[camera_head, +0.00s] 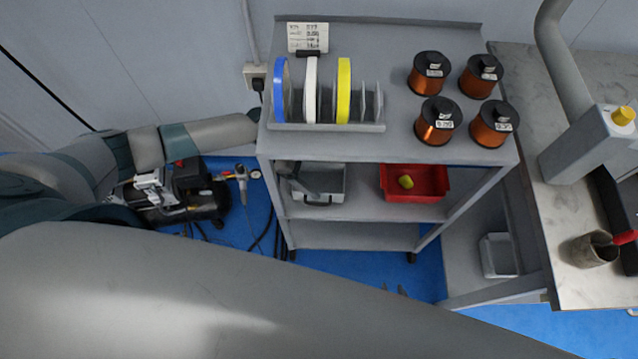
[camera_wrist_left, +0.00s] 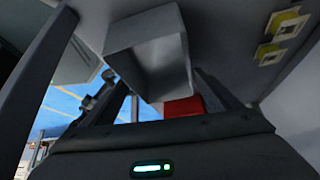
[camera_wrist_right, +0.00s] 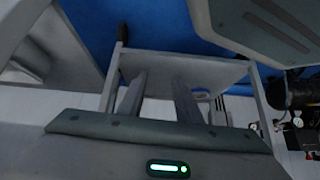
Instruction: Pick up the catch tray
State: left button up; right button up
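A grey open-topped tray (camera_head: 335,186), which looks like the catch tray, sits on the cart's middle shelf at the left. It also shows in the left wrist view (camera_wrist_left: 150,55), just beyond the fingers. My left gripper (camera_head: 308,183) is over the left part of this tray, its fingers spread apart and nothing seen clamped between them; contact with the tray cannot be told.
A red bin (camera_head: 428,190) with a yellow item stands right of the tray. Another pale bin (camera_head: 499,256) is under the bench. The cart top (camera_head: 385,75) carries copper spools and a rack of tape rolls. The lower shelf (camera_head: 350,237) is clear.

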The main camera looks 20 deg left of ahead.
pick_arm(q)
jog(key=c, duration=0.7)
jog(key=shift+o, duration=0.2)
jog(key=shift+r, duration=0.15)
